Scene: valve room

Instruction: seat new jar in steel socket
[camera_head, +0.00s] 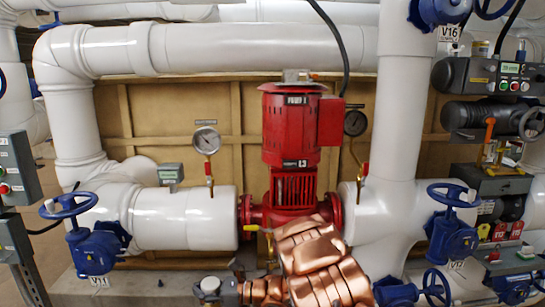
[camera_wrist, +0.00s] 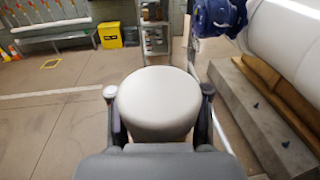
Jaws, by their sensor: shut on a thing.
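My gripper (camera_wrist: 158,92) is shut on a pale, round-topped jar (camera_wrist: 158,105), with one dark finger on each side of it. Only the jar's smooth top and upper side show; its lower part is hidden. In the head view, the jar's whitish top (camera_head: 209,284) shows at the bottom edge, beside my dark gripper (camera_head: 228,291) and left of my copper-coloured arm. I cannot make out the steel socket in either view.
A red pump (camera_head: 291,130) stands behind my arm between white pipes (camera_head: 185,218). Blue valve wheels (camera_head: 68,206) stick out left and right. The wrist view shows open floor (camera_wrist: 50,125) at left, a yellow box (camera_wrist: 110,35) and a concrete plinth (camera_wrist: 262,120) at right.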

